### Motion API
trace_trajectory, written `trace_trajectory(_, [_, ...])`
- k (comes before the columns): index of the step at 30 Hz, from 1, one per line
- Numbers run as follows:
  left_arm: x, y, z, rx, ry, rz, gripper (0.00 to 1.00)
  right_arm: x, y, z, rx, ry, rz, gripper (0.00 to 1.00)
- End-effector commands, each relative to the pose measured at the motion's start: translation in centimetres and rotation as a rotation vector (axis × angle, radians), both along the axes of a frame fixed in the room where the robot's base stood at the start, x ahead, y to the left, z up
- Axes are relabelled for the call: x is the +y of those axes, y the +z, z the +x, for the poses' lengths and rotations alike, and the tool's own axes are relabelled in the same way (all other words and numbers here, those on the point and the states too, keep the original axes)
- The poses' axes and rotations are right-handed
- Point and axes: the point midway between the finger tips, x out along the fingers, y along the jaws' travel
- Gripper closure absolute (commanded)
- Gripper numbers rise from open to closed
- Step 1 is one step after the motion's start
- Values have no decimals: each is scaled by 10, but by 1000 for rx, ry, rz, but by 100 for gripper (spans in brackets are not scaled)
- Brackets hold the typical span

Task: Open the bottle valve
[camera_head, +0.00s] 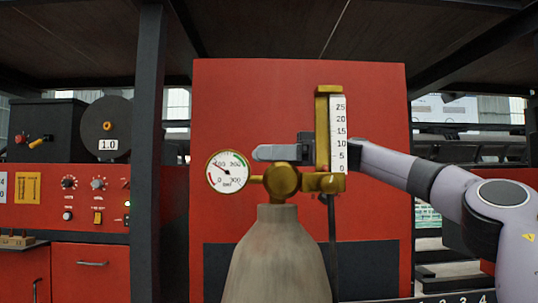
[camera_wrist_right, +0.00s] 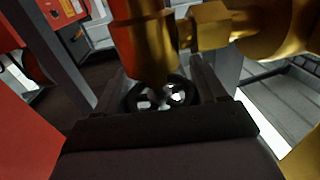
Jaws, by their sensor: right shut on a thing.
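The grey gas bottle (camera_head: 277,262) stands upright in front of a red panel, with a brass regulator (camera_head: 284,182) on top. A round pressure gauge (camera_head: 227,172) is at its left and an upright flow meter (camera_head: 338,133) at its right. My right gripper (camera_head: 266,152) reaches in from the right behind the flow meter, above the regulator; the flow meter partly hides it. In the right wrist view, a dark spoked valve wheel (camera_wrist_right: 163,96) sits between the two fingers of my right gripper (camera_wrist_right: 162,82), which is shut on it. My left gripper is out of view.
The red panel (camera_head: 300,82) stands close behind the bottle. A dark post (camera_head: 148,150) and a red control console (camera_head: 85,190) with a wire spool (camera_head: 105,122) are at the left. A dark hose (camera_head: 332,240) hangs beside the bottle.

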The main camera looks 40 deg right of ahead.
Motion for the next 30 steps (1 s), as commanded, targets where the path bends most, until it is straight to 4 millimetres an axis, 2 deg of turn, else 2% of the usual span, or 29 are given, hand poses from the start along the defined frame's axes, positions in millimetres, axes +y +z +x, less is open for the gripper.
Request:
trace_trajectory(18, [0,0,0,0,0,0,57,1,4,-2,-6,198,10,59])
trace_trajectory(30, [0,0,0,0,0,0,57,1,4,-4,-11,223,7,60])
